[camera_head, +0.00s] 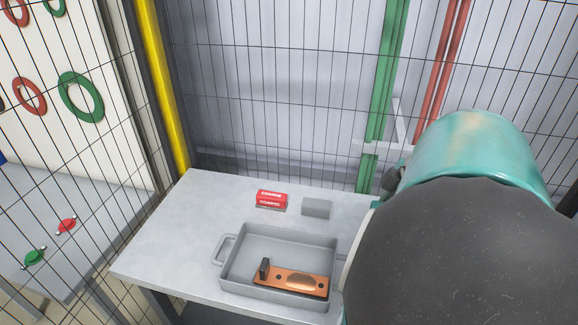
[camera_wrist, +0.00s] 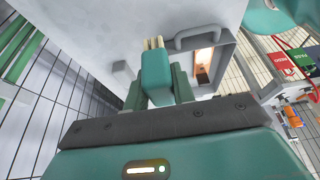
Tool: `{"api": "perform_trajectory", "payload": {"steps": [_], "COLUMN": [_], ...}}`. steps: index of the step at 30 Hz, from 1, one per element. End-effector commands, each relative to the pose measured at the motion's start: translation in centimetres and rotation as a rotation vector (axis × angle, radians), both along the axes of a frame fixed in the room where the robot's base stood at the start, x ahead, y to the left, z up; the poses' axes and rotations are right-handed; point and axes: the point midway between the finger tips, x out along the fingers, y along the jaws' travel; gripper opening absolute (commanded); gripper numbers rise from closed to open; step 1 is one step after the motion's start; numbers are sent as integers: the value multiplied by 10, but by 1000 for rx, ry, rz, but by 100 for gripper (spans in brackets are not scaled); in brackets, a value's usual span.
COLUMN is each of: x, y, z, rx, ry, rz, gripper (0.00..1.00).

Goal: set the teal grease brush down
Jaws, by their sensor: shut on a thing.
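The teal grease brush (camera_wrist: 155,76) is between the fingers of my gripper (camera_wrist: 158,92) in the wrist view. Its pale bristles point away from my palm, toward the grey worktop (camera_wrist: 95,28). The gripper is shut on the brush's body. In the wrist view the brush overlaps bare worktop, beside the grey tray; I cannot tell the gap beneath it. In the head view, my arm hides the gripper and brush, and the worktop (camera_head: 165,235) shows at centre.
The grey tray (camera_head: 283,237) holds a copper plate (camera_head: 300,281) with a dark upright piece. Behind it are a red COARSE block (camera_head: 271,200) and a grey block (camera_head: 317,208). The worktop's left part is clear. Mesh fence (camera_head: 280,90) stands behind.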

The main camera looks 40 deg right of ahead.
Motion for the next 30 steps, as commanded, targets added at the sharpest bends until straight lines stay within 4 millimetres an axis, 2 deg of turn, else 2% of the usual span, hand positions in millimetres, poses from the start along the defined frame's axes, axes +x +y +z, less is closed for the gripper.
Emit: {"api": "perform_trajectory", "payload": {"steps": [8,15,23,27,30], "x": [48,75,88,87,88], "y": [-37,-59,-70,-69,-69], "z": [-28,-70,-88,-110,-117], "rx": [3,4,1,4,1], "ry": [0,0,-2,1,-1], "rz": [1,0,0,-1,0], "gripper": [2,2,2,2,2]}}
